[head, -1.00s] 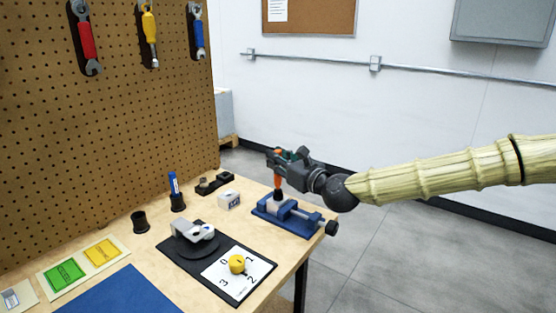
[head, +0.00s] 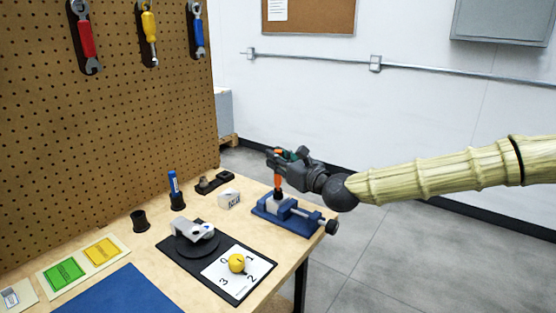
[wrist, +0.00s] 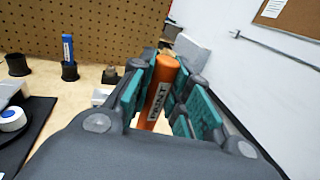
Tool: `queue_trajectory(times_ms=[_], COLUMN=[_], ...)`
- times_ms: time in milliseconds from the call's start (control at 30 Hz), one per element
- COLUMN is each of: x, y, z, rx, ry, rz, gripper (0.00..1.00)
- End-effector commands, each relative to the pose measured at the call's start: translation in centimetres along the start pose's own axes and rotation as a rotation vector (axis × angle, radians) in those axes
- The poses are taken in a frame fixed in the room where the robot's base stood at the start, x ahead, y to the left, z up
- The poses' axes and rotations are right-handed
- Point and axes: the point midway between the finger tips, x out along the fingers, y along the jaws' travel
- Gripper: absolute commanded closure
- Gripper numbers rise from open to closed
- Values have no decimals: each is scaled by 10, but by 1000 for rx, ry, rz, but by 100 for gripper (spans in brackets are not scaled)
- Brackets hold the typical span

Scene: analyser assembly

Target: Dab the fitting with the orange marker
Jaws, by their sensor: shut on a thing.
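My gripper (head: 281,160) is shut on the orange marker (head: 278,181) in the head view. The marker is upright with its lower end down at the top of the blue vise (head: 285,215). The wrist view shows the orange marker (wrist: 159,92), with a printed label, between the teal finger pads of my gripper (wrist: 160,100). A fitting (head: 278,199) appears to be at the vise jaws under the marker's dark lower end; it is small, and I cannot tell whether the tip touches it.
A blue marker (head: 173,183) stands in a black holder, beside an empty-looking black cup (head: 140,221). A small white box (head: 229,198) is left of the vise. A black board (head: 172,247) carries a grey device and a yellow knob (head: 237,263). The pegboard (head: 110,110) stands behind.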

Motion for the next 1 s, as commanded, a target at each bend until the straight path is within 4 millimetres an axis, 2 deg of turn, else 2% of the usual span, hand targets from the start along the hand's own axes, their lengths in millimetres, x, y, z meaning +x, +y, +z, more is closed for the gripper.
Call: queue_trajectory(times_ms=[1000], x=[0], y=[0], z=[64], rx=[1], ry=[-2], rz=[-1], gripper=[100])
